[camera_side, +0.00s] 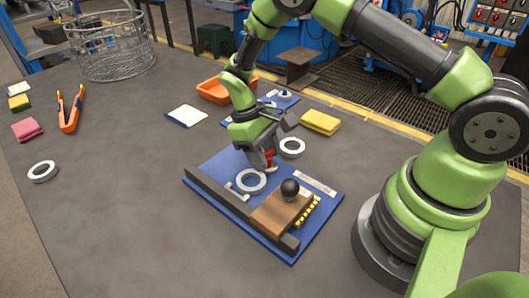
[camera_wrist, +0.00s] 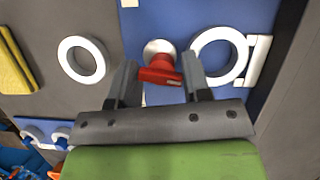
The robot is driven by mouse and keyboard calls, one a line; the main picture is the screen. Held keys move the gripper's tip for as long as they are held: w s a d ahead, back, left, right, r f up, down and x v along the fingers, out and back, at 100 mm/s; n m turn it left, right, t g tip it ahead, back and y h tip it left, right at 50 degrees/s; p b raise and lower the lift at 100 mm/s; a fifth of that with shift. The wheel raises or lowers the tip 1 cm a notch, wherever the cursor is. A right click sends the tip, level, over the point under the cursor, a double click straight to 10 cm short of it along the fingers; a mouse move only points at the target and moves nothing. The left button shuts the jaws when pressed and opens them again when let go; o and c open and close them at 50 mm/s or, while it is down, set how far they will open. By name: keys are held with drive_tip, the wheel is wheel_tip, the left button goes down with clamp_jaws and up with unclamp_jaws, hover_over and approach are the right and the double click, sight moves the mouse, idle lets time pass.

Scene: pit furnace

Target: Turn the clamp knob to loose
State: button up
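The red clamp knob (camera_wrist: 160,74) sits on a round silver base on the blue board (camera_wrist: 150,20). In the side view, the red knob (camera_side: 270,155) is partly hidden by my gripper (camera_side: 265,163). My gripper (camera_wrist: 159,62) is open in the wrist view, one finger on each side of the knob. The right finger is very close to the knob's end; I cannot tell whether it touches.
On the board, a wooden block (camera_side: 278,215) carries a black ball (camera_side: 290,189), with a dark rail (camera_side: 215,193) along the edge. A loose white ring (camera_side: 292,147) and yellow sponges (camera_side: 320,122) lie nearby. An orange tray (camera_side: 215,92) stands behind.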

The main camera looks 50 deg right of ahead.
drive_tip(key=shift+s+a+f, duration=0.1)
drive_tip(key=shift+s+f, duration=0.05)
drive_tip(key=shift+s, duration=0.15)
drive_tip(key=v, duration=0.8)
drive_tip(key=shift+w, duration=0.25)
drive_tip(key=s+d+r+m+t+y, duration=0.1)
drive_tip(key=s+d+m+t+y, duration=0.25)
drive_tip(key=m, duration=1.15)
drive_tip(key=shift+g+y, duration=0.45)
drive_tip(key=shift+y, duration=0.1)
drive_tip(key=x, duration=0.2)
drive_tip(key=w+x, duration=0.1)
drive_tip(key=x, duration=0.5)
drive_tip(key=shift+w+f, duration=0.2)
drive_tip(key=shift+f, duration=0.2)
